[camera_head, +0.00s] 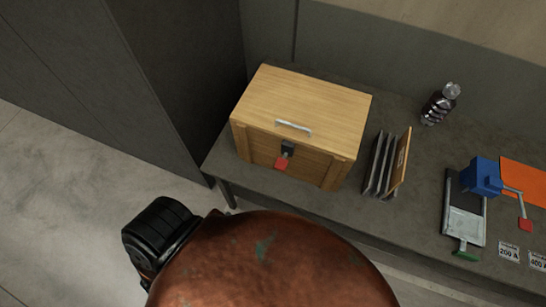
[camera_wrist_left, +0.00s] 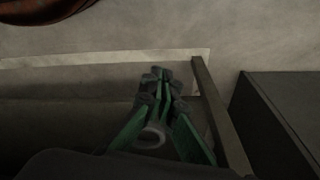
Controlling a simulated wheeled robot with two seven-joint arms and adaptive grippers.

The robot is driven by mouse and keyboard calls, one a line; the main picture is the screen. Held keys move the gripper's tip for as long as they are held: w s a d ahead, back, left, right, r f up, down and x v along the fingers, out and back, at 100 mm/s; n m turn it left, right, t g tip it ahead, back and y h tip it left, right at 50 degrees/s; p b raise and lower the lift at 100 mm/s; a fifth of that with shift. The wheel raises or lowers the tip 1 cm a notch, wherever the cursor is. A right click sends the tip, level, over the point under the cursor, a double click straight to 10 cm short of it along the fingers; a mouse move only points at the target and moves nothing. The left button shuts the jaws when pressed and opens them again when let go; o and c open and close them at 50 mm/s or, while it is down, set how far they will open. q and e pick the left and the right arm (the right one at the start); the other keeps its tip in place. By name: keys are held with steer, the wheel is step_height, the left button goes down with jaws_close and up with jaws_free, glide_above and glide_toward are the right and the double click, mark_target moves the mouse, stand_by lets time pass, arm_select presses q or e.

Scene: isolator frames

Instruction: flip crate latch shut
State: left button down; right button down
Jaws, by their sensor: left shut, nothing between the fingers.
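The wooden crate (camera_head: 310,97) stands on the grey bench with its lid down and a silver handle on top. Its latch (camera_head: 287,149) is a dark piece at the front edge of the lid, with a red tab (camera_head: 282,163) at its lower end. I cannot tell from this view whether the latch is engaged. My left gripper (camera_wrist_left: 160,73) shows in the left wrist view with its green and dark fingers together and nothing between them. Floor and dark edges lie beyond it; no crate or latch shows there. My right gripper is not in view.
Upright thin panels (camera_head: 386,165) stand just right of the crate. Farther right are a dark bottle (camera_head: 439,104), a blue device (camera_head: 482,177) on a metal base and an orange sheet (camera_head: 524,181). A tall dark panel (camera_head: 185,70) rises left of the bench (camera_head: 345,205).

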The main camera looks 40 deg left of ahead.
arm_select(q)
steer(key=w+r+m+p, duration=0.1)
steer(key=w+r, duration=0.3)
steer(key=r, duration=0.7)
steer(key=w+a+r+m+t+h+p, duration=0.1)
steer(key=w+r, duration=0.4)
steer(key=r, duration=0.6)
steer(key=w+a+r+m+t+h+p, duration=0.1)
steer(key=w+r+p, duration=0.2)
steer(key=r, duration=0.8)
steer(key=shift+w+r+m, duration=0.1)
steer(key=shift+w+m, duration=0.3)
steer(key=shift+w, duration=0.4)
steer(key=w+d+r+m+h+p, duration=0.1)
steer(key=w+r+m+h, duration=0.2)
steer(key=r, duration=0.7)
steer(key=w+d+r+m+h+p, duration=0.1)
steer(key=w+r+m+h, duration=0.2)
steer(key=r, duration=0.7)
steer(key=s+d+r+m+g+h, duration=0.1)
steer(key=d+r+m, duration=0.3)
steer(key=r, duration=0.7)
steer(key=shift+d+m+g, duration=0.4)
steer(key=shift+d+g, duration=0.1)
steer(key=shift+d, duration=0.35)
steer(key=shift+s, duration=0.1)
